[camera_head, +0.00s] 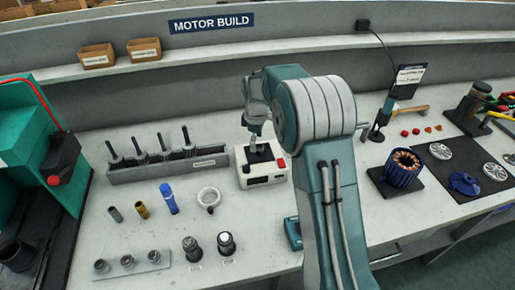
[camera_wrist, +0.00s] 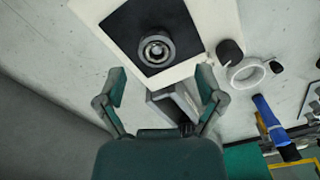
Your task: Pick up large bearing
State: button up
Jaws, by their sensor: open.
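The large bearing appears to be the dark steel ring (camera_wrist: 167,51) on the black square pad (camera_wrist: 122,25) of a white unit in the wrist view. It lies flat, with its bore facing the camera. The same white unit (camera_head: 265,179) stands mid-bench in the head view, where the gripper and small image size hide the bearing's detail. My gripper (camera_wrist: 162,78) is open and empty. Its two fingers are spread at either side below the bearing in the wrist picture, apart from it. In the head view my gripper (camera_head: 256,140) hangs over the pad.
A holder with several upright pins (camera_head: 168,170) stands left of the unit. A white ring (camera_head: 200,193), a blue bottle-like part (camera_head: 168,198) and two knobbed parts (camera_head: 191,250) lie nearby. A blue motor stator (camera_head: 402,172) sits at right. The shelf edge (camera_head: 220,52) runs behind.

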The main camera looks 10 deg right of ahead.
jog(key=shift+f, duration=0.65)
jog(key=shift+d+f, duration=0.2)
jog(key=shift+d, duration=0.15)
jog(key=shift+a, duration=0.2)
jog(key=c, duration=1)
jog(key=shift+r, duration=0.45)
notch_tip(320, 180, up, 2)
jog(key=shift+r, duration=0.25)
jog(key=s+d+r, duration=0.2)
jog(key=s+r, duration=0.1)
jog(key=s, duration=0.1)
jog(key=s+d+r, duration=0.2)
jog(key=s+r, duration=0.1)
jog(key=s, duration=0.1)
jog(key=s+d+r, duration=0.1)
jog(key=s+r, duration=0.2)
jog(key=s, duration=0.1)
jog(key=shift+s+d+r, duration=0.3)
jog(key=shift+s+d, duration=0.1)
jog(key=shift+f, duration=0.1)
